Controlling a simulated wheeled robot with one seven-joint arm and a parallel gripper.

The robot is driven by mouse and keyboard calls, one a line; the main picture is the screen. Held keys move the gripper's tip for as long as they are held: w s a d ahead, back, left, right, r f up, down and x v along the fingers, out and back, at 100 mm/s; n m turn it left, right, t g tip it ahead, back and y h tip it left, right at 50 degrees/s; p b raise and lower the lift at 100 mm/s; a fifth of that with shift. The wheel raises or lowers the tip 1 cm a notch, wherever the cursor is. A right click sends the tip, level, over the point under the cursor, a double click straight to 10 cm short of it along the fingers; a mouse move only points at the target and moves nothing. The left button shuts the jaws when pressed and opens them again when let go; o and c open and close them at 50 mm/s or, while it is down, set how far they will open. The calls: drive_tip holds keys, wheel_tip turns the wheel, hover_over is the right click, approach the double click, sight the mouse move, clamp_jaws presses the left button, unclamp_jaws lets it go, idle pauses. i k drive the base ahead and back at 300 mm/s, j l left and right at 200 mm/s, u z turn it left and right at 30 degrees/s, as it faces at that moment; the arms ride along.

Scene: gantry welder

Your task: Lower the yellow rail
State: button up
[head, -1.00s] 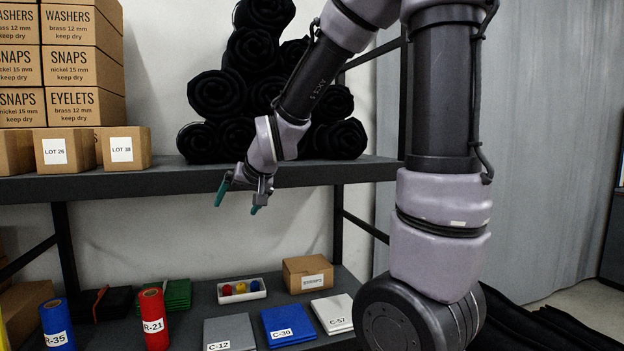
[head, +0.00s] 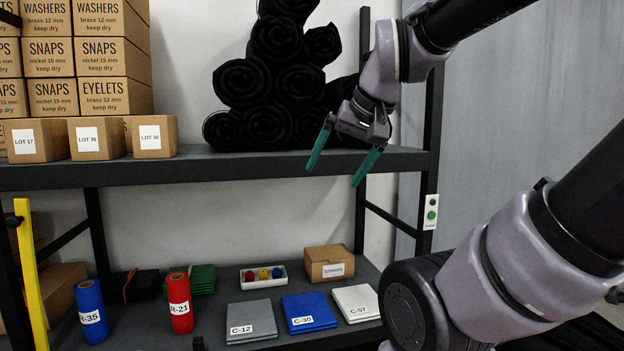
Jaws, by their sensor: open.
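The yellow rail (head: 30,275) stands at the far left of the head view, nearly upright, in front of the shelf's left end. Its top ends beside a dark post, and its lower end is cut off by the picture's bottom edge. My gripper (head: 332,177) is open and empty, its two teal fingers pointing down in front of the upper shelf's edge. It is far to the right of the rail and apart from it.
A box with green buttons (head: 431,210) is on the right shelf post. The upper shelf (head: 230,170) holds cartons (head: 110,60) and black rolls (head: 275,85). Below are a blue roll (head: 90,311), a red roll (head: 180,303), folded cloths (head: 309,312) and a small carton (head: 329,263).

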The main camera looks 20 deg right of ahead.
sight(22, 220)
drive_tip(key=u, duration=1.3)
drive_tip(key=i+j+u, duration=0.15)
drive_tip(key=i+j, duration=0.2)
drive_tip(key=i+j+u, duration=0.15)
drive_tip(key=i, duration=0.35)
drive_tip(key=j, duration=0.1)
